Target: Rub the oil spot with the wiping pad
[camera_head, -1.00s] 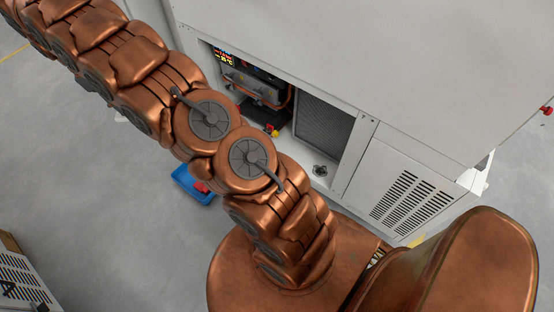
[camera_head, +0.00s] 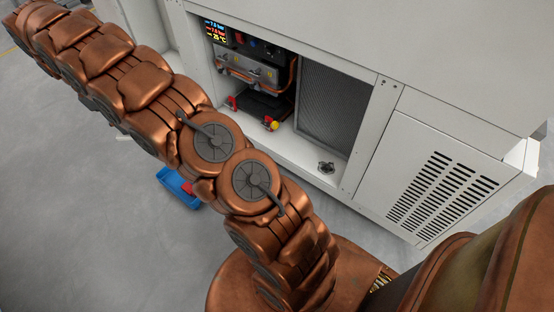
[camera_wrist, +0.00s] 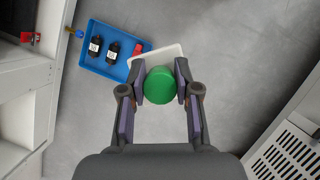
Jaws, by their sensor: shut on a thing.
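In the wrist view my gripper (camera_wrist: 161,87) is shut on the wiping pad's round green handle (camera_wrist: 160,86), one finger on each side. The pad's white plate (camera_wrist: 168,54) shows just beyond the handle, tilted a little. Grey floor lies below it. In the head view my arm covers the gripper and pad.
A blue tray (camera_wrist: 92,68) with two dark labelled bottles and a red item lies on the floor; part of it shows in the head view (camera_head: 178,190).

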